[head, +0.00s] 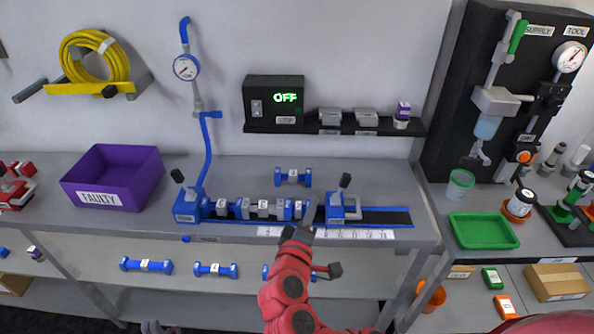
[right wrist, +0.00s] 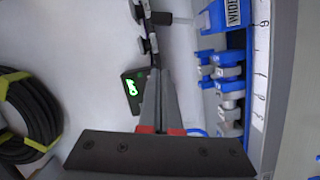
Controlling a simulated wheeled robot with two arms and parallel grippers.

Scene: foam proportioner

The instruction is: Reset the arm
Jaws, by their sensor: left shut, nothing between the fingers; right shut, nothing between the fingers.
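My right arm, red with a dark wrist, reaches up from the bottom middle of the head view. Its gripper (head: 311,206) is shut and empty, in front of the blue clamp fixture (head: 187,207) on the bench rail. In the right wrist view its grey fingers (right wrist: 158,88) are together with nothing between them. The blue fixture's parts stand to their right (right wrist: 228,68). Only a small grey part of my left gripper (head: 152,326) shows at the bottom edge of the head view, shut and low in front of the bench.
A purple FAULTY bin (head: 112,178) stands left on the bench. A box reading OFF (head: 272,100) sits on the wall shelf. A blue hose with a gauge (head: 186,67) rises behind the rail. A green tray (head: 482,231) lies on the right bench. Blue fittings (head: 146,265) lie on the lower shelf.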

